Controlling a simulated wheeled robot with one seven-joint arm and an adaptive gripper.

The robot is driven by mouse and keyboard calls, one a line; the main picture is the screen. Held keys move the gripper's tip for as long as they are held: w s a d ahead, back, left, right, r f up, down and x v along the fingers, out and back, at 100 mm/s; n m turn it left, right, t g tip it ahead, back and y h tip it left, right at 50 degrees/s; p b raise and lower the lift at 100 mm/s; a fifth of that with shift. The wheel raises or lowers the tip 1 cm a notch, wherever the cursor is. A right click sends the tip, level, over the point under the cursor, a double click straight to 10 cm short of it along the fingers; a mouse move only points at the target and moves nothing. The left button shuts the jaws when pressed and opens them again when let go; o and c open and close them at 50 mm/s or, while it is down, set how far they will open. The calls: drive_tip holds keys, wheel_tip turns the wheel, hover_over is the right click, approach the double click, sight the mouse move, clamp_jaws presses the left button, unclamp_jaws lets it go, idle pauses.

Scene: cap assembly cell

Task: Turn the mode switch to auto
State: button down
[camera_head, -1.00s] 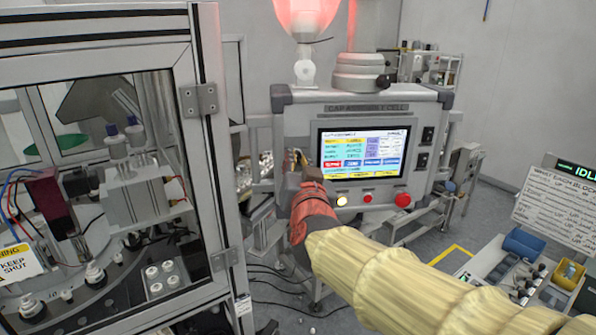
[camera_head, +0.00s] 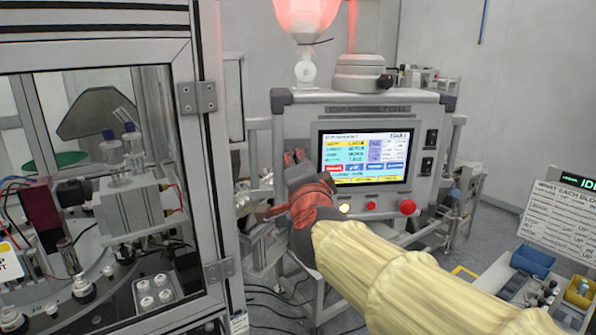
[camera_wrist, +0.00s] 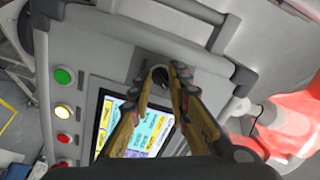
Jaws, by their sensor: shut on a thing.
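The control panel (camera_head: 300,115) faces me, with a lit screen (camera_head: 364,156) at its middle. In the wrist view the mode switch (camera_wrist: 159,76) is a small dark knob on the grey panel, beyond the edge of the screen (camera_wrist: 112,118). My gripper (camera_wrist: 161,80) has its two fingers on either side of this knob and is shut on it. In the head view my gripper (camera_head: 295,158) is at the panel's left part, left of the screen, and the switch is hidden behind it. The switch's setting cannot be read.
Under the screen are a lit yellow-white button (camera_head: 344,208), a small red button (camera_head: 371,206) and a larger red knob (camera_head: 407,207). A green button (camera_wrist: 64,76) shows in the wrist view. A framed machine enclosure (camera_head: 212,165) stands close on the left.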

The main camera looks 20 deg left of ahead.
drive_tip(key=shift+m+b, duration=0.45)
drive_tip(key=shift+m, duration=0.65)
drive_tip(key=c, duration=1.7)
unclamp_jaws()
drive_tip(key=shift+o, duration=0.2)
drive_tip(key=v, duration=1.2)
drive_tip(key=shift+a, duration=0.1)
